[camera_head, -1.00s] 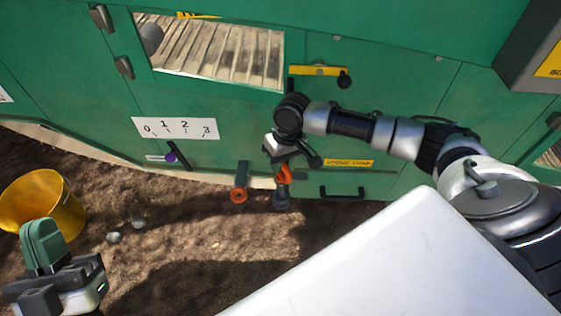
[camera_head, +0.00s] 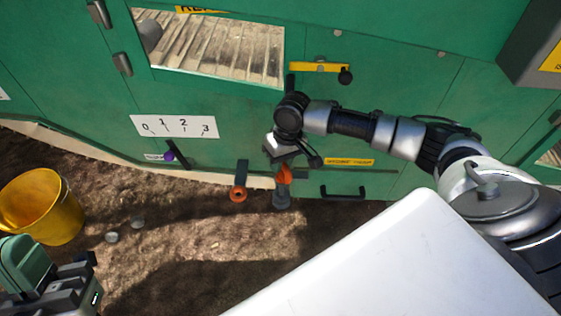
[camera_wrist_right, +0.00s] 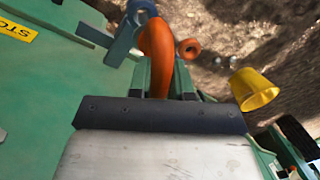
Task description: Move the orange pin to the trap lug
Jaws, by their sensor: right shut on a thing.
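The orange pin (camera_head: 284,175) is in my right gripper (camera_head: 283,164), low on the green machine wall. In the right wrist view its curved orange part (camera_wrist_right: 156,52) rises between the green fingers (camera_wrist_right: 159,80), which are shut on it. A grey lug (camera_head: 282,195) is directly below the pin in the head view; in the wrist view a blue-grey lug (camera_wrist_right: 124,34) is close beside it. I cannot tell whether the pin is inside the lug. My left gripper (camera_head: 22,262) is at the lower left, away from the wall; its finger gap does not show clearly.
A bracket with an orange ring (camera_head: 238,194) hangs left of the pin. A black handle (camera_head: 342,192) and a yellow label (camera_head: 349,162) are to the right. A yellow bucket (camera_head: 42,207) and small stones (camera_head: 112,237) are on the soil. A white panel (camera_head: 400,265) covers the lower right.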

